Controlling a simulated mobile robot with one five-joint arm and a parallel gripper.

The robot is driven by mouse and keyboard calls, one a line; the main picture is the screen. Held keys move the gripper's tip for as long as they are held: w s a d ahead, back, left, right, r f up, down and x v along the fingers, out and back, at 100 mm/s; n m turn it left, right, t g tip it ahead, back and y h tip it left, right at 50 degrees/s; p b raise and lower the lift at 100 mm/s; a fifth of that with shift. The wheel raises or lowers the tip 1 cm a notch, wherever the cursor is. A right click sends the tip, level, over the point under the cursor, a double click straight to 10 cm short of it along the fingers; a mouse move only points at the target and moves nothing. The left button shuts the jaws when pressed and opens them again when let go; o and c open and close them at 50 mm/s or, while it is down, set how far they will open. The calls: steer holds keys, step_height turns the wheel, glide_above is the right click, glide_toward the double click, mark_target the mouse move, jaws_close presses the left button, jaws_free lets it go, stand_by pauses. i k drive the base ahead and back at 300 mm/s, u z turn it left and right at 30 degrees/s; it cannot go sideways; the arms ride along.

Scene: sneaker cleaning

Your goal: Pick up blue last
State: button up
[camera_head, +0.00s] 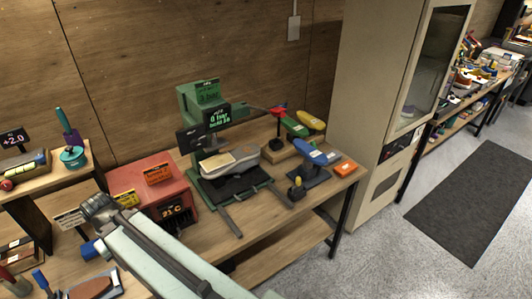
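The blue last (310,151) sits on a dark stand near the right end of the wooden workbench (262,222), with a small pale label on its top. My arm comes in from the bottom of the picture, and its dark end, my gripper (98,206), is at the left over the bench, well away from the blue last. Nothing is seen held. The fingers are too small and dark to tell whether they are open or shut.
A green machine (203,105) with a shoe (228,162) stands left of the last. A red box (160,182) stands near my gripper.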

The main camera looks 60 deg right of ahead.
mark_target(311, 155)
steer(key=u, duration=0.05)
steer(key=k, duration=1.55)
steer(key=z, duration=0.65)
steer(key=i, duration=1.5)
steer(key=u, duration=0.05)
